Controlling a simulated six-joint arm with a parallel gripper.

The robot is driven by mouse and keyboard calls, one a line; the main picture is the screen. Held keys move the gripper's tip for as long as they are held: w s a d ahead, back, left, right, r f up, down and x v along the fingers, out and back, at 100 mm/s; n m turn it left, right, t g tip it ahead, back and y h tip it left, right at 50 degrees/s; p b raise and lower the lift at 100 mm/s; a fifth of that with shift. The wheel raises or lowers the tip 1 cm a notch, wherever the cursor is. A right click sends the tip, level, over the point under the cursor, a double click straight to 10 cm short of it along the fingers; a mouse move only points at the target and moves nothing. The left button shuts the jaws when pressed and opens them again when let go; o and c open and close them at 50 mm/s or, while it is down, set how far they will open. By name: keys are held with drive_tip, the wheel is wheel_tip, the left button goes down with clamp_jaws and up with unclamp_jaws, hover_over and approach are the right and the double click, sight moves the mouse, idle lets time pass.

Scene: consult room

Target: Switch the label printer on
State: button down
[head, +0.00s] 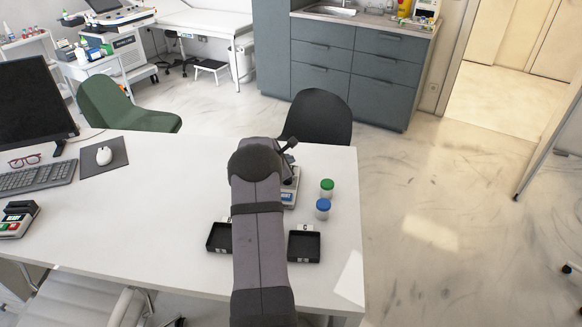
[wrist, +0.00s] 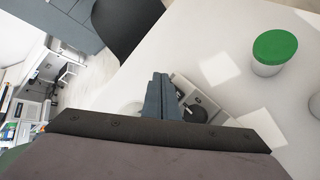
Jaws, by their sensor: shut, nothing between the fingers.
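A small light-grey device with a blue marking (head: 289,194) stands on the desk, mostly hidden behind my arm; I cannot tell for sure that it is the label printer. In the wrist view, a light-grey device with a dark round part (wrist: 211,106) lies just beyond and to the right of my fingers, partly covered by them. My gripper (wrist: 160,92) is shut and empty, its fingertips close to this device; I cannot tell whether they touch it. In the head view my gripper (head: 288,166) is mostly hidden by my arm. No power switch can be made out clearly.
A green-lidded jar (head: 327,188) and a blue-lidded jar (head: 323,208) stand right of the device. Two black trays, left (head: 219,237) and right (head: 304,246), flank my arm. A dark chair (head: 318,117) stands behind the desk (head: 180,200). A keypad device (head: 17,219) sits far left.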

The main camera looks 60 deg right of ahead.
drive_tip(key=shift+d+f+b, duration=0.1)
drive_tip(key=shift+f+b, duration=0.7)
drive_tip(key=shift+b, duration=0.2)
idle(0.8)
drive_tip(key=shift+r, duration=0.1)
idle(0.3)
drive_tip(key=shift+r+p, duration=0.4)
drive_tip(key=shift+r, duration=0.3)
drive_tip(key=shift+s+a+r+p, duration=0.1)
drive_tip(key=shift+a+r+p, duration=0.15)
drive_tip(key=shift+r+p, duration=0.75)
drive_tip(key=shift+a+r+p, duration=0.2)
drive_tip(key=shift+r+p, duration=0.25)
drive_tip(key=shift+r, duration=1.05)
